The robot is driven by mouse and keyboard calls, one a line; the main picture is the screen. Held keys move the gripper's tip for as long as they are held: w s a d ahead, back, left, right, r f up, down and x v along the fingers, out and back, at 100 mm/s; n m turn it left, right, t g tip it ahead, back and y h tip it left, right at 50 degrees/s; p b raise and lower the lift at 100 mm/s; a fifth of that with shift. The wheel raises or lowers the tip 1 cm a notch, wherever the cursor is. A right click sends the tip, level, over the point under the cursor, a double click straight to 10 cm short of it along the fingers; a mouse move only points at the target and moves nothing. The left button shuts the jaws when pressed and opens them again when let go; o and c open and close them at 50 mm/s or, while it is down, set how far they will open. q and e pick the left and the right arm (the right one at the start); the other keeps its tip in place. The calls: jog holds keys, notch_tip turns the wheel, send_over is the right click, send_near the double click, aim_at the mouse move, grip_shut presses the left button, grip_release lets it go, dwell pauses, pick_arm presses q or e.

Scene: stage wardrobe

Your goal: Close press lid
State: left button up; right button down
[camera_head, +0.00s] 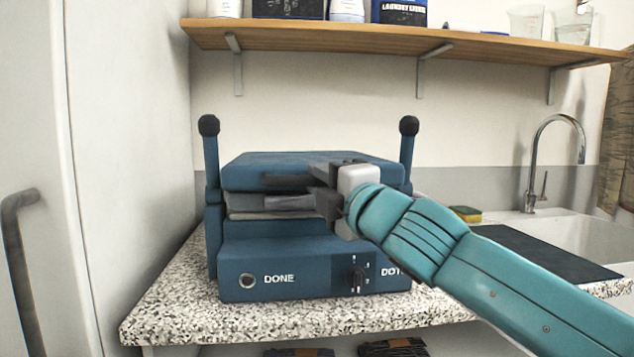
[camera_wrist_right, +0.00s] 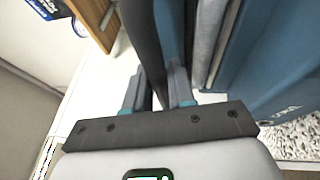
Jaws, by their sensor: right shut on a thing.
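The blue press (camera_head: 320,255) stands on the speckled counter, with a dial and "DONE" lettering on its front. Its blue lid (camera_head: 262,163) lies low and nearly level over the grey padded layers (camera_head: 265,204); I cannot tell whether it rests fully on them. My right gripper (camera_head: 318,190) is at the lid's front edge, shut on the dark lid handle (camera_head: 285,182). In the right wrist view the gripper (camera_wrist_right: 160,88) has the dark handle bar (camera_wrist_right: 143,45) between its fingers, beside the lid. The gripper hides the right part of the handle. My left gripper is not in view.
Two blue posts with black knobs (camera_head: 409,126) rise beside the lid. A wooden shelf (camera_head: 460,46) with bottles hangs above. A sink with a faucet (camera_head: 560,125), a sponge (camera_head: 466,213) and a dark mat (camera_head: 535,250) are at right. A white door (camera_head: 100,130) stands left.

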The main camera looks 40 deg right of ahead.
jog(key=shift+w+a+f, duration=0.1)
jog(key=shift+w+f, duration=0.1)
jog(key=shift+f, duration=0.4)
jog(key=c, duration=1.3)
grip_release()
jog(key=shift+c, duration=0.2)
jog(key=shift+s, duration=0.1)
jog(key=shift+s, duration=0.25)
jog(key=v, duration=1.6)
jog(key=shift+r+p, duration=0.3)
